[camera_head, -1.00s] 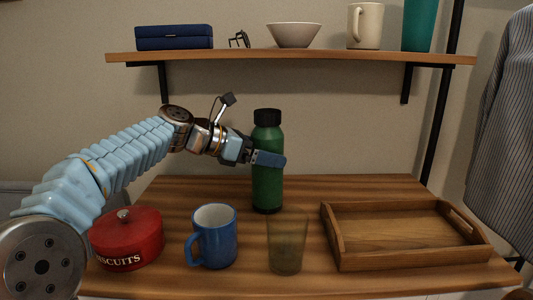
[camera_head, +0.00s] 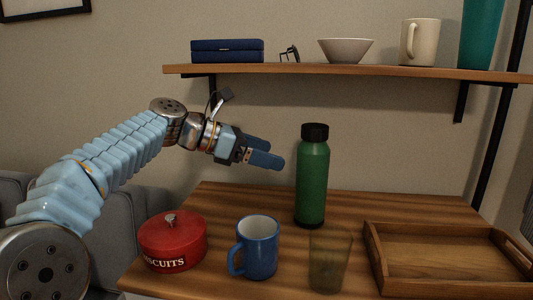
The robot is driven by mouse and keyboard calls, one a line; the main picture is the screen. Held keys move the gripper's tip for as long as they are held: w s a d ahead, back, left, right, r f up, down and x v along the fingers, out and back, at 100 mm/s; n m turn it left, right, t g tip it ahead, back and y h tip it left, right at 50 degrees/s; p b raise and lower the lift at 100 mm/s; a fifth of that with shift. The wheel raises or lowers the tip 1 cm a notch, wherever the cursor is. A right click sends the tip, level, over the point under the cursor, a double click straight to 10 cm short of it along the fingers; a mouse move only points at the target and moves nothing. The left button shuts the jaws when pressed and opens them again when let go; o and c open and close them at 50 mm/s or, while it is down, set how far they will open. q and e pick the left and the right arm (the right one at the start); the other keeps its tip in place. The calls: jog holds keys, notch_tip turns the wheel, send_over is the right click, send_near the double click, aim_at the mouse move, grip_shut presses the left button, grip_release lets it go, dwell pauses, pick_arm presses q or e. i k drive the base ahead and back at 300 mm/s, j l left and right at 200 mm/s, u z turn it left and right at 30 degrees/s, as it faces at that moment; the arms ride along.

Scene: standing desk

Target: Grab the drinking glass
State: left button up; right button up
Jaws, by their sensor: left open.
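The drinking glass (camera_head: 329,262) is a tinted, see-through tumbler. It stands upright near the front of the wooden desk (camera_head: 250,203), between the blue mug and the wooden tray. My left gripper (camera_head: 268,153) is open and empty. It is in the air above the desk, up and to the left of the glass, and its fingers point right towards the green bottle. A gap shows between the fingertips and the bottle in the picture. My right gripper is not in view.
The green bottle (camera_head: 312,180) stands behind the glass. The blue mug (camera_head: 257,247) is left of the glass, and the red biscuit tin (camera_head: 173,242) is further left. The wooden tray (camera_head: 440,288) is at the right. A wall shelf (camera_head: 330,70) with several items runs above.

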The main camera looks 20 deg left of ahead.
aim_at(331, 244)
jog(key=k, duration=1.5)
